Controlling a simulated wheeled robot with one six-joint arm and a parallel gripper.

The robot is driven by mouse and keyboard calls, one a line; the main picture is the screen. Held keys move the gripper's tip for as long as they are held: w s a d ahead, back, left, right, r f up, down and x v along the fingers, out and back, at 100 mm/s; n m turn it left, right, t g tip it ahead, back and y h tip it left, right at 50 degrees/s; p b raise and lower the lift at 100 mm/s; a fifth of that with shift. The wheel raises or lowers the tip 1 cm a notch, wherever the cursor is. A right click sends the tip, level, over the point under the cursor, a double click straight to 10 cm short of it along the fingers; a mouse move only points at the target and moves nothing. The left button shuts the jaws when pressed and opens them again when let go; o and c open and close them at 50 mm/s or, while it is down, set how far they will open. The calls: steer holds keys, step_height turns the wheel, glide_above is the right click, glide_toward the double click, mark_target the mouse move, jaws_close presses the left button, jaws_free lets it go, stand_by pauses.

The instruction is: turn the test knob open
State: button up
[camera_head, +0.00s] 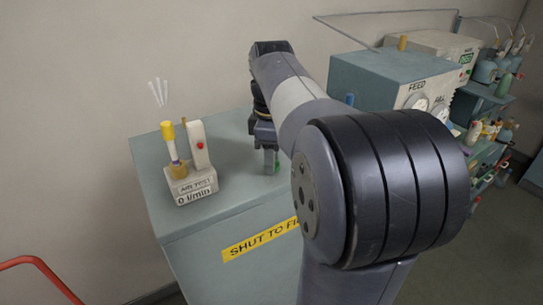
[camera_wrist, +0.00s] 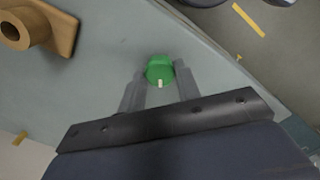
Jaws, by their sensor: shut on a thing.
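A green knob (camera_wrist: 160,69) with a small pale mark on its edge sits between my gripper's fingertips in the wrist view. My gripper (camera_wrist: 160,80) is shut on it, one grey finger on each side. In the head view my gripper (camera_head: 269,162) points down at the grey-green cabinet top, with a bit of the green knob (camera_head: 270,162) showing between the fingers. My arm hides much of the area to the right of it. I cannot tell from the mark whether the knob is open or shut.
An air test stand (camera_head: 193,184) reading 0 l/min, with a yellow-topped tube, stands left on the cabinet top (camera_head: 233,205). A yellow "SHUT TO FI..." label (camera_head: 258,240) is on the front. A FEED unit (camera_head: 385,75) and bottle shelves (camera_head: 490,130) are right. A brown fitting (camera_wrist: 45,25) shows in the wrist view.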

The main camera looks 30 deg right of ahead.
steer(key=n, duration=0.4)
steer(key=shift+n, duration=0.3)
steer(key=n, duration=0.4)
steer(key=shift+n, duration=0.4)
steer(key=o, duration=1)
steer(key=shift+c, duration=0.2)
steer(key=shift+r, duration=0.1)
step_height(320, 180, up, 11)
steer(key=shift+f, duration=0.3)
